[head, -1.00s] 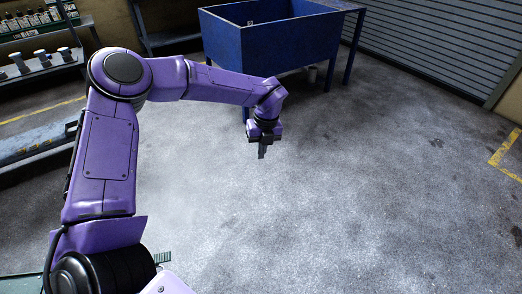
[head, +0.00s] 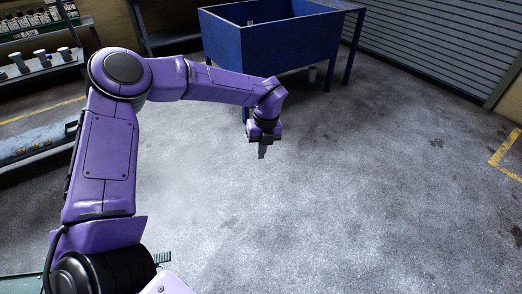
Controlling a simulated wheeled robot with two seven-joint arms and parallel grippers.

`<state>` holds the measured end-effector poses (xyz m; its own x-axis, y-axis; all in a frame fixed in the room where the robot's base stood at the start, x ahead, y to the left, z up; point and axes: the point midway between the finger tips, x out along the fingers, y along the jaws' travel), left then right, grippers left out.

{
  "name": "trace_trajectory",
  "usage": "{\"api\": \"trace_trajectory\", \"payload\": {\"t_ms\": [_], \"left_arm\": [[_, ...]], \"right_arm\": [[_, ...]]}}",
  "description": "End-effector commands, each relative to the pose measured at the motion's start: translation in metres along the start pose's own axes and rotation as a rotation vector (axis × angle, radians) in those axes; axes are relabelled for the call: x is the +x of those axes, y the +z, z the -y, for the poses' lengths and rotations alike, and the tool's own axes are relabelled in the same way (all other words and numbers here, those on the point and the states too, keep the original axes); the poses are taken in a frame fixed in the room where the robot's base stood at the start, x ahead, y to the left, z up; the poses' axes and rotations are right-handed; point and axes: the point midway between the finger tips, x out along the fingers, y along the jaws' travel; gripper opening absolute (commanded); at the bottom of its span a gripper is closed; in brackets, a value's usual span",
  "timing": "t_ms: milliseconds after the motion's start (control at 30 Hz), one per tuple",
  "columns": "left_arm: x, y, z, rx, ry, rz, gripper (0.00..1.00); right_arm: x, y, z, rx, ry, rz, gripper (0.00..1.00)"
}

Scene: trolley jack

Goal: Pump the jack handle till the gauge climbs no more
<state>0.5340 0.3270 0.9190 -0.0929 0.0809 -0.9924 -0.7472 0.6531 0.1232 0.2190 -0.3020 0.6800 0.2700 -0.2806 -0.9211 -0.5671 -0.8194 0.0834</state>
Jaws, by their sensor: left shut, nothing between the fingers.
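My left gripper (head: 262,152) is shut and empty, pointing down above the bare concrete floor in the middle of the head view. My left arm reaches in from the lower left. No jack, jack handle or gauge can be made out in the head view. A small part of a green edge (head: 162,257) shows at the lower left beside my arm, mostly hidden; I cannot tell what it belongs to. My right gripper is not in view.
A blue metal tub on legs (head: 268,47) stands beyond my left gripper. Shelves with bottles and cups (head: 40,62) line the left side. A grey roller shutter (head: 440,45) is at the back right. The floor (head: 350,200) at centre and right is clear.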

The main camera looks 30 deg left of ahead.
Motion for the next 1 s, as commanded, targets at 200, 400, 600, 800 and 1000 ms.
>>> {"api": "trace_trajectory", "payload": {"t_ms": [200,400,600,800,1000], "left_arm": [[0.0,0.0,0.0,0.0,0.0,0.0,0.33],[0.0,0.0,0.0,0.0,0.0,0.0,0.59],[-0.002,0.0,0.0,0.0,-0.001,0.001,0.59],[-0.038,0.001,0.001,-0.001,-0.004,0.005,0.59],[-0.084,0.0,0.001,-0.002,-0.002,0.003,0.59]], "right_arm": [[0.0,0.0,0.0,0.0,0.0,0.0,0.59],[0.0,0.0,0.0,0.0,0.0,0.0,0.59],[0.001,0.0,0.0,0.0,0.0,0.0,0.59],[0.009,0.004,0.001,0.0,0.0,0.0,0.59],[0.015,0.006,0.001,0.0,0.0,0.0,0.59]]}}
